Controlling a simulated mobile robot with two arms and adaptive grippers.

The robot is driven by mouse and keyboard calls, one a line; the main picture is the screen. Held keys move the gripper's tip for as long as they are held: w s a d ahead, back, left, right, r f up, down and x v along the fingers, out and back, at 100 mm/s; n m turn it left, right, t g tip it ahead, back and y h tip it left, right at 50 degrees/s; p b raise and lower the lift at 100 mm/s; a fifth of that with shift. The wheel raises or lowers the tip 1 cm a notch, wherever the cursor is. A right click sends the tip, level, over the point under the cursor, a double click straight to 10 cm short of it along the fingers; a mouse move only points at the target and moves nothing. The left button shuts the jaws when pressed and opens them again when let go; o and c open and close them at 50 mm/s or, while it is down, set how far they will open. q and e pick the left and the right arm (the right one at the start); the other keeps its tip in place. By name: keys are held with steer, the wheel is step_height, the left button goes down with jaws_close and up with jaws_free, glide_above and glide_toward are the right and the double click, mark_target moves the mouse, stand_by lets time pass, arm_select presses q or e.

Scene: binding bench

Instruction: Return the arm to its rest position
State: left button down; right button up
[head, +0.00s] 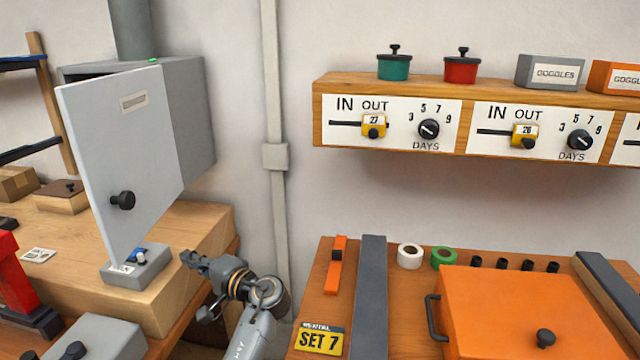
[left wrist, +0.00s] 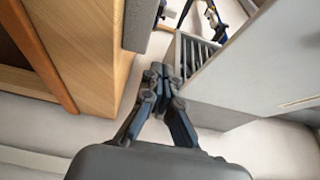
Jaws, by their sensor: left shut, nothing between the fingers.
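My left gripper (head: 192,260) is in the lower middle left of the head view. It is raised in front of the wooden bench block, just right of the small grey switch box (head: 138,268). In the left wrist view my left gripper (left wrist: 165,72) has its fingers together, with nothing between them. The grey cabinet (head: 190,110) behind has its pale door (head: 118,160) swung open toward me. My right gripper does not show in either view.
An orange lidded box (head: 520,310), a grey bar (head: 370,300), tape rolls (head: 409,256) and a SET 7 card (head: 318,341) lie on the right bench. A shelf with dials (head: 420,90) hangs above. A red tool (head: 14,280) stands at far left.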

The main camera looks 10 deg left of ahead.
arm_select(q)
steer(key=s+d+f+h, duration=0.3)
steer(key=s+f+h, duration=0.1)
steer(key=s+f, duration=0.4)
steer(key=s+d+f+h, duration=0.2)
steer(key=s+f+h, duration=0.25)
steer(key=f, duration=0.55)
steer(key=s+d+f+n+g+h, duration=0.15)
steer(key=s+d+h, duration=0.25)
steer(key=s+d, duration=0.55)
steer(key=s+d+f+h, duration=0.2)
steer(key=s+d+h, duration=0.35)
steer(key=s, duration=0.65)
step_height(320, 180, down, 28)
steer(key=s+g, duration=0.1)
steer(key=g, duration=0.1)
steer(key=s+a+f, duration=0.2)
steer(key=s+f, duration=1.2)
steer(key=s, duration=0.2)
steer(key=shift+s+a+f+g+y, duration=0.25)
steer(key=shift+a+f+g+y, duration=0.05)
steer(key=shift+g+y, duration=0.1)
